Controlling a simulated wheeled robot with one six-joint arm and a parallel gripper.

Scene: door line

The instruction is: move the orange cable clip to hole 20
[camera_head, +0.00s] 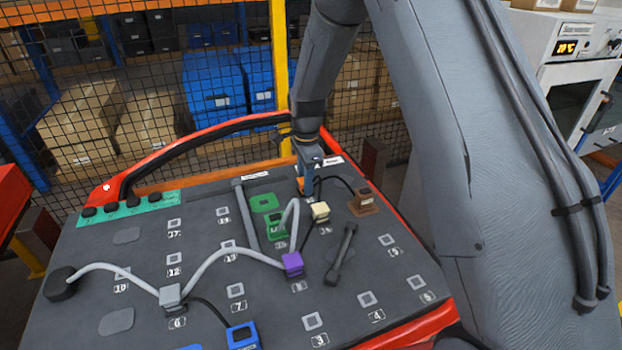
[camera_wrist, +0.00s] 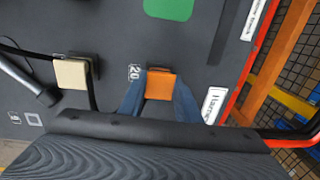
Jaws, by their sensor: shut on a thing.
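The orange cable clip (camera_wrist: 161,85) sits between the two blue fingers of my gripper (camera_wrist: 159,92) in the wrist view, right beside the printed label 20 (camera_wrist: 135,72). My gripper (camera_head: 308,178) is shut on it at the far side of the dark board (camera_head: 140,260). In the head view only a sliver of the orange clip (camera_head: 299,184) shows beside the fingers. The hole under the clip is hidden, and I cannot tell whether the clip is fully seated.
A cream clip (camera_head: 320,211) and a brown clip (camera_head: 363,203) stand close by, with black cable near them. A purple clip (camera_head: 292,264), a green clip (camera_head: 276,228), a grey clip (camera_head: 170,296) and a blue clip (camera_head: 242,336) stand elsewhere. A red rim (camera_head: 200,142) edges the board.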

